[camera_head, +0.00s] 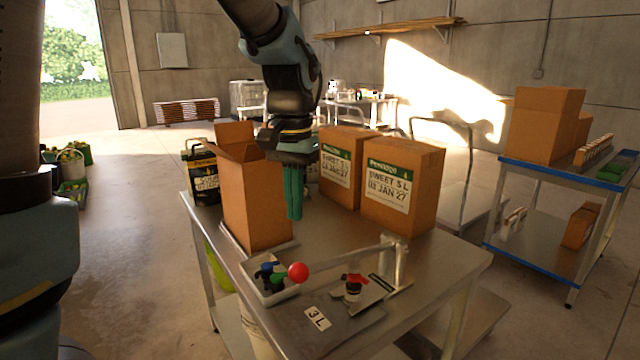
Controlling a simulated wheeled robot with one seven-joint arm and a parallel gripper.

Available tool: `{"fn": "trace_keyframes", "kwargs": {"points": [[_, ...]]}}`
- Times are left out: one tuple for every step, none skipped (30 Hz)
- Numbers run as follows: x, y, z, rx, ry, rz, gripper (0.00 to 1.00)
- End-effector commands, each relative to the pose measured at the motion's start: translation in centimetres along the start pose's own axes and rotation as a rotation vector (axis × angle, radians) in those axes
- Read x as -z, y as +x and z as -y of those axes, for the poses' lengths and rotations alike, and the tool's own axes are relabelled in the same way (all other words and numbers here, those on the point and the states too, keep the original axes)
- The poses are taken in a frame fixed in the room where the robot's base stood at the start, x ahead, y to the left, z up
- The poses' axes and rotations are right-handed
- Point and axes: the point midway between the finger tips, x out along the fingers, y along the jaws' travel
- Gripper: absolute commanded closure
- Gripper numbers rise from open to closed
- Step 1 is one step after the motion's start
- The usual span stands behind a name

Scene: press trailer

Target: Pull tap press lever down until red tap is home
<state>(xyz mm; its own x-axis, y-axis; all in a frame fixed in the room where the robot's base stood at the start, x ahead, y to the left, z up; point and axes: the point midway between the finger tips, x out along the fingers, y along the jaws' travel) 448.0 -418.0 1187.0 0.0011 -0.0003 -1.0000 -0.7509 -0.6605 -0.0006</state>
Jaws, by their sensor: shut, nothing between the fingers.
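The tap press stands on the metal table (405,262) at its right front. Its lever (345,259) runs from the post (396,262) leftward to a red ball knob (298,272), sloping slightly down toward the knob. The red tap (355,280) sits on a dark and white piece on the press plate, below the lever. How deep the tap sits cannot be told. My gripper (294,214) has green fingers pointing down, shut and empty. It hangs above and behind the red knob, in front of the cartons, apart from the lever.
An open carton (252,205) stands left of my gripper. Two closed cartons (400,185) stand behind it to the right. A tray (262,294) of coloured taps lies by the knob, and a "3 L" card (317,318) lies in front. A blue-edged cart (520,170) stands right.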

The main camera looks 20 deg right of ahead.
Motion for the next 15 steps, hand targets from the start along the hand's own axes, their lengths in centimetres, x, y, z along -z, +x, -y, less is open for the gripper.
{"fn": "trace_keyframes", "kwargs": {"points": [[0.1, -0.2, -0.2, 0.000, 0.005, 0.001, 1.00], [0.1, -0.2, -0.2, 0.000, 0.007, 0.002, 1.00], [0.1, -0.1, -0.2, 0.000, 0.007, 0.002, 1.00], [0.1, 0.0, -0.2, 0.000, 0.007, 0.002, 1.00], [0.1, 0.1, -0.2, 0.000, 0.007, 0.002, 1.00], [0.1, 0.1, -0.2, 0.000, 0.006, 0.002, 1.00], [0.1, 0.2, -0.2, 0.000, 0.006, 0.002, 1.00], [0.1, 0.3, -0.2, 0.000, 0.006, 0.002, 1.00], [0.1, 0.5, -0.2, 0.000, 0.006, 0.002, 1.00], [0.1, 0.6, -0.2, 0.000, 0.006, 0.002, 1.00], [0.1, 0.7, -0.2, 0.000, 0.006, 0.002, 1.00], [0.1, 0.9, -0.2, 0.000, 0.006, 0.002, 1.00], [0.1, 1.0, -0.2, 0.000, 0.006, 0.002, 1.00], [0.1, 1.2, -0.2, 0.000, 0.006, 0.002, 1.00], [0.1, 1.4, -0.2, 0.000, 0.006, 0.002, 1.00]]}}
